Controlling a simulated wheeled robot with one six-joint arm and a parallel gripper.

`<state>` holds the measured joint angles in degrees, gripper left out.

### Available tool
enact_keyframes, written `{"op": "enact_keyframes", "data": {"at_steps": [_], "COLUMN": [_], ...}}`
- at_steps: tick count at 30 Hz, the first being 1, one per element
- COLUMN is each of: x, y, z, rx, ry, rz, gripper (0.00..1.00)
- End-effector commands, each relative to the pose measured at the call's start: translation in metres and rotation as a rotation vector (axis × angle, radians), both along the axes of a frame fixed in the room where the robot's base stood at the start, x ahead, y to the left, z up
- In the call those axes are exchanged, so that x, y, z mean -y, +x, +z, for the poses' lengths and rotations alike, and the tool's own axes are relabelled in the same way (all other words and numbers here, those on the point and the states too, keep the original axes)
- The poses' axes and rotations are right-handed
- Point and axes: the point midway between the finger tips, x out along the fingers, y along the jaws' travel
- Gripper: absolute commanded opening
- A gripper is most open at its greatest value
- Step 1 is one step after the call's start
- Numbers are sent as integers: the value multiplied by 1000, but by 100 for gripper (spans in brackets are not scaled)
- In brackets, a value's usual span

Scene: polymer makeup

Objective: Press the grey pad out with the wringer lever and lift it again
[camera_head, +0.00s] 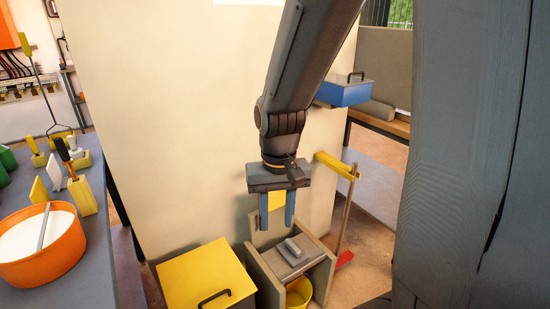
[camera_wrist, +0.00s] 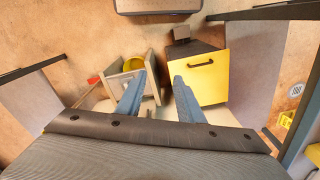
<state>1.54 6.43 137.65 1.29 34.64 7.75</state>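My gripper (camera_head: 276,222) hangs fingers down above the beige wringer box (camera_head: 318,270) in the head view. Its two blue-grey fingers are apart with nothing held; they also show apart in the wrist view (camera_wrist: 158,105). A grey pad (camera_head: 293,262) with a small raised grey piece lies across the box, below the fingertips and apart from them. A yellow bucket (camera_head: 299,291) sits at the front of the box. A yellow patch (camera_head: 276,201) shows between the fingers, behind them. I cannot make out the wringer lever for certain. The box also shows in the wrist view (camera_wrist: 117,76).
A yellow-lidded box (camera_head: 205,275) with a black handle stands left of the wringer. A pole with a yellow top (camera_head: 338,166) and red foot stands at its right. A cream wall (camera_head: 170,120) rises behind. An orange tub (camera_head: 45,265) is on the left table.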

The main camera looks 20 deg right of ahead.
Motion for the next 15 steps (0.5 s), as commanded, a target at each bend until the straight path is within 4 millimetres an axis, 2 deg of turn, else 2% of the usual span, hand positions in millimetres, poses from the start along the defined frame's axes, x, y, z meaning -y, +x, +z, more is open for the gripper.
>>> {"op": "enact_keyframes", "data": {"at_steps": [1,6,12,15], "x": [7,34,78,103], "y": [29,127,231,273], "z": [8,18,15,9], "rx": [8,38,72,87], "ry": [4,29,68,90], "rz": [-73,-360,-696,-853], "gripper": [34,34,34,34]}}
